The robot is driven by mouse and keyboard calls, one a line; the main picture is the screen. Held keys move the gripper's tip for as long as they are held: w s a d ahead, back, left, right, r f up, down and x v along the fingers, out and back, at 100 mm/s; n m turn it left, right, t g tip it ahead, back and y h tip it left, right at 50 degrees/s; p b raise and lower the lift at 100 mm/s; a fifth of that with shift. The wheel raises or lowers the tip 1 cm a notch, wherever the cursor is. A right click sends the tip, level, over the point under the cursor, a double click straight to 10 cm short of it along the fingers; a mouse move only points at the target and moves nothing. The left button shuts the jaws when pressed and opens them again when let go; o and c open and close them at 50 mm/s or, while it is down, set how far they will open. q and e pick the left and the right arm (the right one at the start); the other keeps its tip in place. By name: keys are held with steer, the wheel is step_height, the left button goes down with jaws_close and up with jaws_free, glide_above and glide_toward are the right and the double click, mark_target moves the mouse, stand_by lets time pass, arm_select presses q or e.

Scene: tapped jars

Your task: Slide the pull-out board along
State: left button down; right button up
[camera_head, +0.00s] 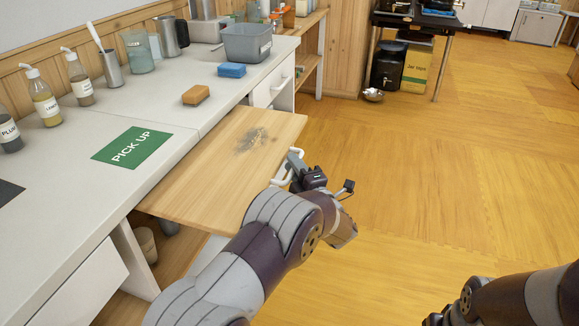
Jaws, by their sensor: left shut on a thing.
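The pull-out board (215,172) is a pale wooden slab. It sticks out from under the white counter, with a dark speckled patch on its top. A white handle (281,179) sits at its outer edge. My left gripper (293,165) is at that edge, shut on the handle; its fingertips are partly hidden by the wrist. Of my right arm only dark links show at the lower right; its gripper is out of the picture.
The counter (75,191) holds a green PICK UP mat (131,148), an orange sponge (196,94), a blue sponge (231,70), a grey tub (247,43) and pump bottles (45,101). Open wooden floor (420,170) lies to the right of the board.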

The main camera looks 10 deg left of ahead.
arm_select(q)
steer(key=shift+d+f, duration=0.15)
steer(key=shift+f, duration=0.05)
steer(key=c, duration=1.2)
jaws_free()
steer(key=shift+d, duration=0.1)
steer(key=shift+o, duration=0.2)
steer(key=p+v, duration=0.1)
steer(key=v, duration=1.1)
steer(key=shift+s+d, duration=0.25)
steer(key=shift+s, duration=0.05)
